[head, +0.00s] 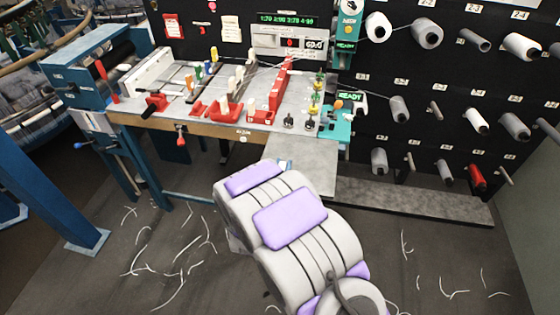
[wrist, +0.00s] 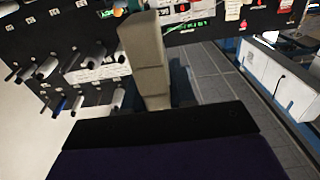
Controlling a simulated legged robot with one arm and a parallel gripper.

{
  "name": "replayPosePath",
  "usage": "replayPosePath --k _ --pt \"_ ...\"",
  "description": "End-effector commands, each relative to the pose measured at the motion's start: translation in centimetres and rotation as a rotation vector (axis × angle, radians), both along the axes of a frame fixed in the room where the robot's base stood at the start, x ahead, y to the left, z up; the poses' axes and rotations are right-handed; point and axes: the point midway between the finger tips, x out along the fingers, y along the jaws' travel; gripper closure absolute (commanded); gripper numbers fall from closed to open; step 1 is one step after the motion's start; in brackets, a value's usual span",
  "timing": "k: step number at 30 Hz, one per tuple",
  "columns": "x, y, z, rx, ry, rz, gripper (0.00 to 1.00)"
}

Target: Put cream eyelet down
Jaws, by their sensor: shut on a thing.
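A cream piece, which I take to be the cream eyelet (wrist: 146,62), stands up tall in the middle of the wrist view. Its lower end passes behind the dark front edge of my gripper (wrist: 160,122), which is shut on it. The fingertips themselves are hidden. In the head view my white and purple arm reaches forward toward the front of the workbench (head: 215,128) and hides the gripper and the held piece. Other cream pieces (head: 236,84) stand on the bench top.
Red holders (head: 224,110) and a long red block (head: 280,85) occupy the bench. A black rack with spools (head: 400,108) stands at the right. Thread scraps (head: 180,265) litter the floor.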

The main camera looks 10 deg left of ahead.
Motion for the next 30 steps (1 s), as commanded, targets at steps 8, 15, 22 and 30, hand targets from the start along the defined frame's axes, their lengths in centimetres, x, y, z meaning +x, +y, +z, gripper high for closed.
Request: replayPosePath --k 8,15,22,30 --pt "5.5 1.7 -0.6 0.001 -0.005 0.0 1.0" --pt "7.1 1.9 -0.7 0.003 -0.001 0.001 1.0" --pt "7.1 1.9 -3.4 0.0 -0.001 0.001 1.0" --pt "7.0 2.3 -4.1 -0.001 -0.003 0.002 1.0"
